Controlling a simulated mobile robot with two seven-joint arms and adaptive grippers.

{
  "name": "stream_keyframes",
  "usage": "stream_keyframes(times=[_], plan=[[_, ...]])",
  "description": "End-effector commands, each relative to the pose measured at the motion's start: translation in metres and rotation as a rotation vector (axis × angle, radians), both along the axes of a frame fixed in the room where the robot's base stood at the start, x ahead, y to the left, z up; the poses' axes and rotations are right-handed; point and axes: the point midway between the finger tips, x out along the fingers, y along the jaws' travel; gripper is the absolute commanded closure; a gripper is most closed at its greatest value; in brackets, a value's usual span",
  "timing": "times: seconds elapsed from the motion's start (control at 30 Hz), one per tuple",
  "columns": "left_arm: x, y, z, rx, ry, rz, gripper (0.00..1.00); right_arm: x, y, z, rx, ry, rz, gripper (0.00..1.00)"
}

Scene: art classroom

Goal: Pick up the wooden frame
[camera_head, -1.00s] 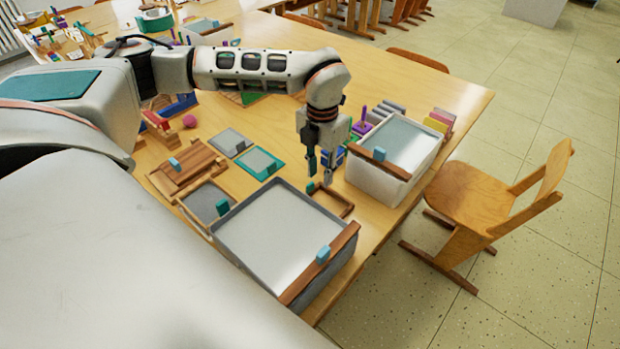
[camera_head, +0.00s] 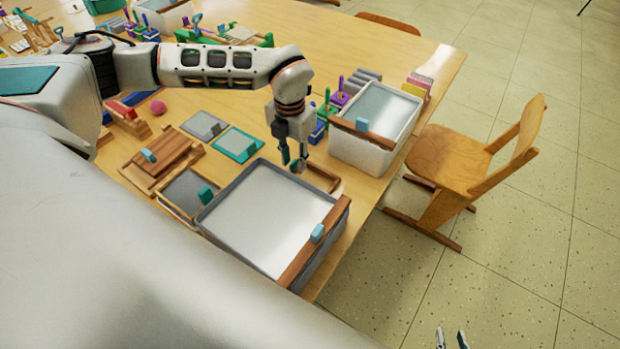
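My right gripper (camera_head: 452,340) shows only as two fingertips at the bottom edge, apart and empty, over the floor.
The near bin (camera_head: 211,226) and far bin (camera_head: 358,152) each bear a wooden bar with a blue block. Framed panels (camera_head: 237,144) and a stacked wooden piece (camera_head: 160,155) lie to the left. A wooden chair (camera_head: 455,160) stands right of the table.

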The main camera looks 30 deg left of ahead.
Motion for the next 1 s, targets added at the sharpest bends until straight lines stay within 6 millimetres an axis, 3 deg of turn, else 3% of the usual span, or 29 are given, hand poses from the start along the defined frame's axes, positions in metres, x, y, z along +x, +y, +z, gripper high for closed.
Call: stream_keyframes(times=[0.1, 0.33, 0.37, 0.47, 1.0], plan=[[0.000, 0.001, -0.017, 0.001, 0.002, 0.001, 0.74, -0.001, 0.000, -0.002, 0.000, 0.001, 0.001, 0.74], [0.000, 0.001, -0.019, 0.001, 0.000, 0.000, 0.74, 0.000, 0.001, -0.002, 0.002, 0.002, 0.000, 0.74], [0.000, 0.001, -0.019, 0.001, 0.000, 0.000, 0.76, 0.000, 0.001, -0.002, 0.002, 0.002, 0.000, 0.74], [0.000, 0.001, -0.019, 0.001, 0.000, 0.000, 1.00, 0.000, 0.001, -0.002, 0.002, 0.002, 0.000, 0.74], [0.001, 0.001, -0.011, 0.000, -0.003, 0.001, 1.00, 0.000, 0.002, -0.001, 0.003, 0.000, -0.001, 0.74]])
